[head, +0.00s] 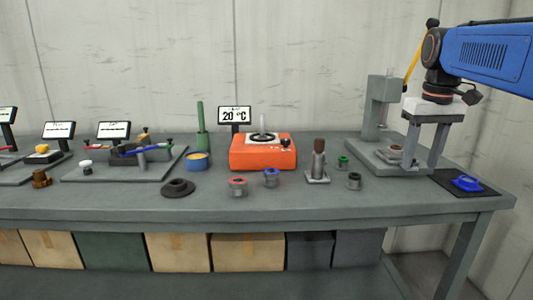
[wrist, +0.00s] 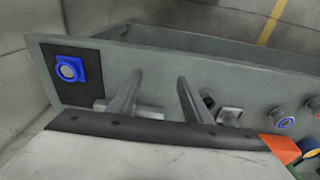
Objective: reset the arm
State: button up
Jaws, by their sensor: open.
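My gripper (head: 425,143) is at the right end of the workbench (head: 330,205) in the head view, pointing down with its two fingers apart and nothing between them. It hangs in front of the grey stand with a column (head: 382,100); I cannot tell its exact height above the bench. In the wrist view my gripper (wrist: 158,98) also shows its fingers spread over the bench top. A blue part (head: 467,184) lies on a black mat (head: 447,180) to the right of the fingers. In the wrist view the blue part (wrist: 68,68) is at the left, apart from them.
An orange device (head: 262,153) stands mid-bench beside a "20 °C" display (head: 234,115). Small parts, including a red-topped one (head: 238,187), a blue-topped one (head: 271,178) and a brown-handled tool (head: 318,160), stand along the bench. Boxes (head: 249,252) fill the space below. The front bench strip is mostly clear.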

jog(key=s+a+f+t, duration=0.1)
jog(key=s+a+f, duration=0.3)
jog(key=s+f, duration=0.7)
jog(key=s+a+f+t, duration=0.2)
jog(key=s+a+f, duration=0.3)
jog(key=s+f, duration=0.6)
notch_tip(320, 180, down, 3)
jog(key=shift+a+r, duration=0.15)
jog(key=shift+s, duration=0.1)
jog(key=shift+c, duration=0.7)
